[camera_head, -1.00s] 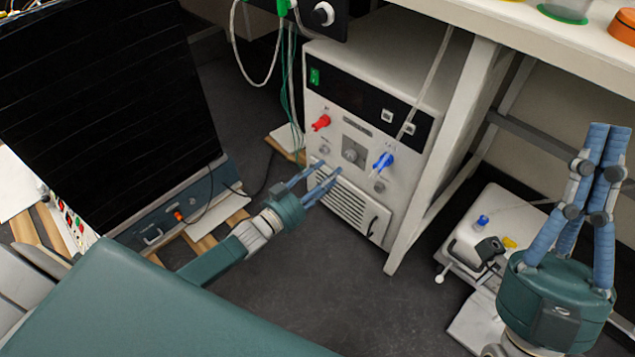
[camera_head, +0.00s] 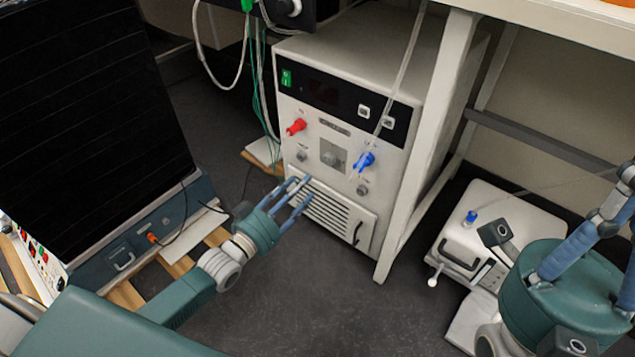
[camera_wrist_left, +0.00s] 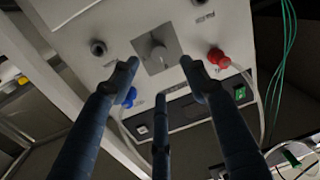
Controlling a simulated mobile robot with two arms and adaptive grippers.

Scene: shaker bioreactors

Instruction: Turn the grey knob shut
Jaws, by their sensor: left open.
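The grey knob (camera_head: 329,157) sits on a square grey plate in the middle of the white machine's front panel, between a red fitting and a blue fitting. It also shows in the left wrist view (camera_wrist_left: 158,52), upside down, between my spread fingers. My left gripper (camera_head: 300,190) is open and empty, just in front of the panel and below and left of the knob in the head view. In the left wrist view the gripper (camera_wrist_left: 160,72) points at the knob, and I see no contact. My right gripper (camera_head: 630,190) is at the right edge, with its fingertips cut off.
The red fitting (camera_head: 297,127) and blue fitting (camera_head: 365,160) stick out on either side of the knob. A white table leg (camera_head: 405,215) stands right of the machine (camera_head: 390,185). A vented grille (camera_head: 330,210) is below. A dark slanted panel (camera_head: 90,130) stands left. Dark floor is clear in front.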

